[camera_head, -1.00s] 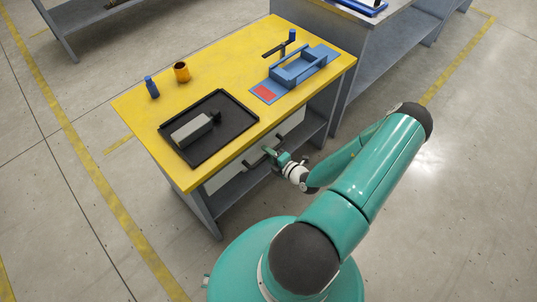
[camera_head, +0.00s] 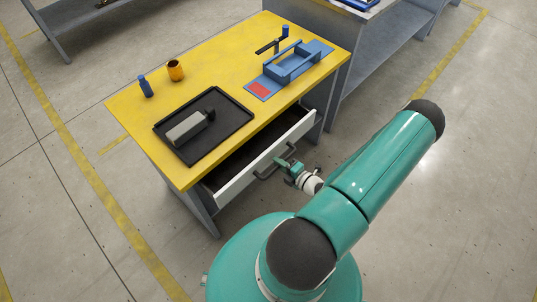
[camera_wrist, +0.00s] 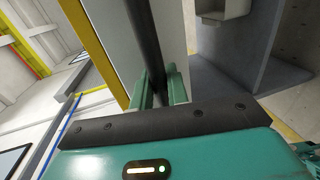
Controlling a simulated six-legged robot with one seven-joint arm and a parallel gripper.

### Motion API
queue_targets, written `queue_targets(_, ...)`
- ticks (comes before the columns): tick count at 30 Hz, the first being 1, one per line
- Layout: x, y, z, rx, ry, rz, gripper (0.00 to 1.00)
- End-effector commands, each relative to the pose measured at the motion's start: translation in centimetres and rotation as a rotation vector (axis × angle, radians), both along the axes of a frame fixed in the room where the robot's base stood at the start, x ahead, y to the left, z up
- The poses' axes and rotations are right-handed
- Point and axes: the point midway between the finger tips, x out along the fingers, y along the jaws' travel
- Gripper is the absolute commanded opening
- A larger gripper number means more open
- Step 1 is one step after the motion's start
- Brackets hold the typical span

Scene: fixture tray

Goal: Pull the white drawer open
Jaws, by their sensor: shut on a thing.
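The white drawer (camera_head: 236,184) under the yellow table stands partly open, with its front pulled out toward me and its dark inside showing. A dark bar handle (camera_head: 265,174) runs along its front. My gripper (camera_head: 284,164) is shut on this handle, near its right end. In the wrist view the handle (camera_wrist: 146,40) runs between the two green fingers of my gripper (camera_wrist: 160,90), in front of the white drawer front (camera_wrist: 112,30).
On the yellow table (camera_head: 215,65) are a black tray (camera_head: 228,131) holding a grey block (camera_head: 187,129), a blue bottle (camera_head: 146,87), an orange cup (camera_head: 176,71) and a blue fixture (camera_head: 290,68). A grey bench (camera_head: 375,55) stands behind right. Floor is clear on the right.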

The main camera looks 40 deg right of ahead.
Motion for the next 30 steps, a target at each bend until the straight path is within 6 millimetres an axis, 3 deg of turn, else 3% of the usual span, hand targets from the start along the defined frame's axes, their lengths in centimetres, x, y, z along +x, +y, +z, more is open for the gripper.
queue_targets(9, -10.7, -0.2, 0.0, 0.002, 0.002, -0.001, 0.00)
queue_targets(15, -15.9, -0.4, 0.0, 0.002, 0.000, 0.000, 0.00)
queue_targets(21, -19.1, -0.4, 0.0, 0.001, -0.001, 0.002, 0.00)
queue_targets(30, -20.4, -0.4, 0.1, 0.002, -0.003, 0.003, 0.00)
